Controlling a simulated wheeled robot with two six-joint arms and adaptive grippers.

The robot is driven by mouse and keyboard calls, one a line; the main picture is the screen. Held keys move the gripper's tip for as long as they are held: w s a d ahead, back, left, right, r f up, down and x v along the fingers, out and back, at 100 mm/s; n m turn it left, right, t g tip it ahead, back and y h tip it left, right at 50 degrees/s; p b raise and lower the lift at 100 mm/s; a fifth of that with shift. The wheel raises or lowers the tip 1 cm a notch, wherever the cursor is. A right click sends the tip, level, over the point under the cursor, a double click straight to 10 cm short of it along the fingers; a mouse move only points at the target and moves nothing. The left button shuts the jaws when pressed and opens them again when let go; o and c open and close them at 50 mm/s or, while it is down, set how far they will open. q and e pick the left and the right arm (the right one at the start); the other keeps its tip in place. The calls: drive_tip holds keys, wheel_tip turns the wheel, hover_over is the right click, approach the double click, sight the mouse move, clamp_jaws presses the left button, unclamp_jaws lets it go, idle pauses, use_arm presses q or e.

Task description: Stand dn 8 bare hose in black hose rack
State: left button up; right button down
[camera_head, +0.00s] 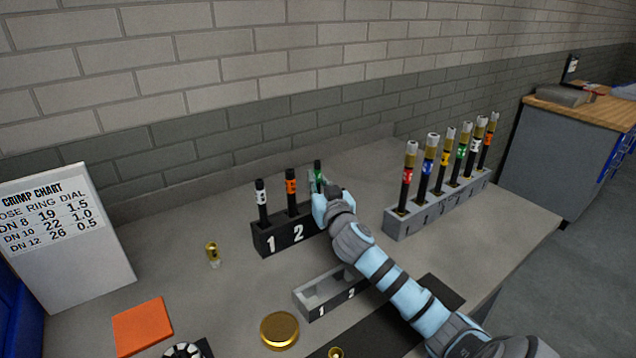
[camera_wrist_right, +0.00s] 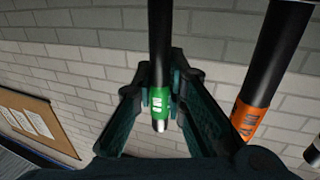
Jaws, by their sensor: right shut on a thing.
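The black hose rack (camera_head: 268,243), marked 1 and 2 on its visible face, stands mid-table. A white-banded hose (camera_head: 262,205) and an orange-banded hose (camera_head: 291,190) stand upright in it. My right gripper (camera_head: 320,197) is at the rack's right end, shut on a black hose with a green band (camera_head: 318,172). That hose is upright, in line with the other two. In the right wrist view its green band (camera_wrist_right: 160,98) shows between the fingers. My arm hides its lower end, so I cannot tell whether it is seated. My left gripper is out of view.
A grey rack (camera_head: 400,226) with several fitted hoses stands to the right. A small grey tray (camera_head: 312,306) lies in front, under my forearm. A brass fitting (camera_head: 213,254), gold disc (camera_head: 279,330), orange pad (camera_head: 142,326) and crimp chart (camera_head: 70,245) are around the left side.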

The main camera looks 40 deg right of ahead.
drive_tip(key=shift+f, duration=0.1)
idle(0.3)
drive_tip(key=c, duration=1.5)
unclamp_jaws()
drive_tip(key=shift+c, duration=0.2)
drive_tip(key=v, duration=1.2)
